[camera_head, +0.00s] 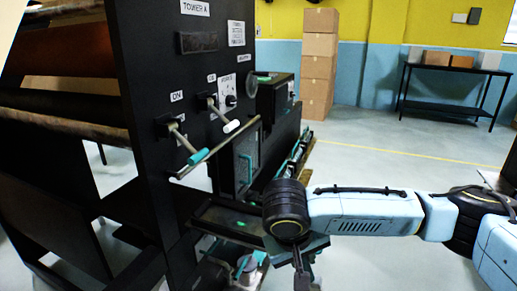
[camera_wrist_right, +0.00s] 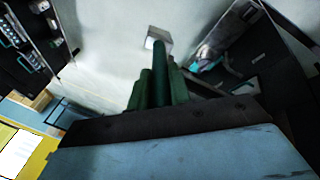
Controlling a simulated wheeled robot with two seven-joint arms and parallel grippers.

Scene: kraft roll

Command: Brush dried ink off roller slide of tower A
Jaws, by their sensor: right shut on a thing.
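Tower A (camera_head: 150,150) is a tall black machine frame at the left of the head view, labelled "TOWER A", with levers on its side. A dark tray-like slide (camera_head: 228,219) with a small green mark juts from its lower side. I cannot tell whether this is the roller slide, and no dried ink can be made out. My right gripper (camera_head: 303,277) points down in front of the slide, its tips near the lower picture edge. In the right wrist view its green fingers are shut on a dark green handle (camera_wrist_right: 160,75); its far end is hard to make out. My left gripper is out of view.
A teal-tipped lever (camera_head: 198,156) and a white-tipped lever (camera_head: 232,126) stick out from the tower. Stacked cardboard boxes (camera_head: 318,62) and a black shelf table (camera_head: 452,88) stand at the back. The floor (camera_head: 400,160) between them and my right arm is clear.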

